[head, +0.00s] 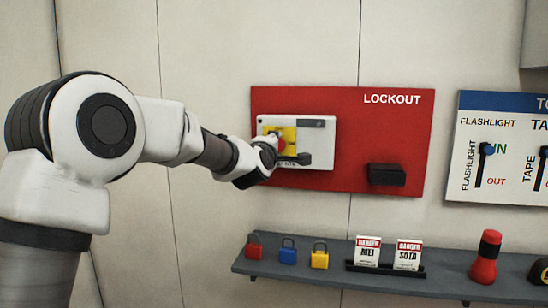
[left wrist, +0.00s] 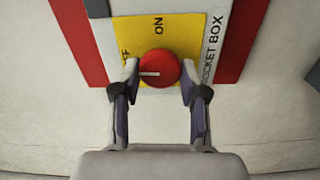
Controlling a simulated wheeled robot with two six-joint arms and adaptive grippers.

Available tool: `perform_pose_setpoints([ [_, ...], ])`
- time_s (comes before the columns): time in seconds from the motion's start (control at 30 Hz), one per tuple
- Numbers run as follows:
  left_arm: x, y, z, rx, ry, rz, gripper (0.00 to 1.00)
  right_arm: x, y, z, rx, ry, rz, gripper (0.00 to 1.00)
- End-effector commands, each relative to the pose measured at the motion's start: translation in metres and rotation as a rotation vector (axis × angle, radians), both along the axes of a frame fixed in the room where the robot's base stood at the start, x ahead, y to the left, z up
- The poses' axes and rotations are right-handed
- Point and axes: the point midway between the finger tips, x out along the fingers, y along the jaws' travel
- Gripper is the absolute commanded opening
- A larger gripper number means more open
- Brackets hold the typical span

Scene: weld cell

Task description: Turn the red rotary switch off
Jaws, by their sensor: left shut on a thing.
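The red rotary switch (head: 282,144) sits on a yellow plate (left wrist: 185,40) on the white socket box (head: 322,150). In the left wrist view the red knob (left wrist: 160,68) is between my two fingers, one at each side. Its white mark points left in that view. "ON" is printed above the knob; a partly hidden label ending in "FF" is at upper left. My left gripper (head: 270,150) is shut on the knob, and it also shows in the left wrist view (left wrist: 159,78). My right gripper is not in view.
The box is on a red LOCKOUT board (head: 385,130) with a black holder (head: 387,175). Below, a grey shelf (head: 330,279) bears padlocks (head: 288,252), danger tags (head: 408,255) and a red flashlight (head: 485,260). A tool board (head: 500,190) hangs at right.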

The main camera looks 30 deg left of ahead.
Motion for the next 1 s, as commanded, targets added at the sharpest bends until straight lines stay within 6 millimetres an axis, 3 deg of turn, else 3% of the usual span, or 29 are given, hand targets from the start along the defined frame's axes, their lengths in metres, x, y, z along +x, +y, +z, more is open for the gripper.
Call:
perform_pose_setpoints([
  [0.2, 0.0001, 0.0002, 0.0007, -0.067, -0.023, 0.001, 0.08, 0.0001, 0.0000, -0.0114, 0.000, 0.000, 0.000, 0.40],
  [0.7, 0.0000, 0.0004, 0.0028, -0.090, -0.029, 0.002, 0.08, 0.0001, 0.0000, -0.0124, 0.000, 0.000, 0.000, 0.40],
  [0.73, 0.0000, 0.0004, 0.0028, -0.089, -0.029, 0.001, 0.46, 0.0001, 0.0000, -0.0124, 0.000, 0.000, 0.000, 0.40],
  [0.8, 0.0000, 0.0003, 0.0026, -0.089, -0.028, 0.001, 0.66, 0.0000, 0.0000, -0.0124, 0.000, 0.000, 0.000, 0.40],
  [1.0, 0.0000, 0.0002, 0.0013, -0.089, -0.026, 0.001, 0.66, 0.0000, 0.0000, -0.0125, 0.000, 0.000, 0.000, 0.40],
])
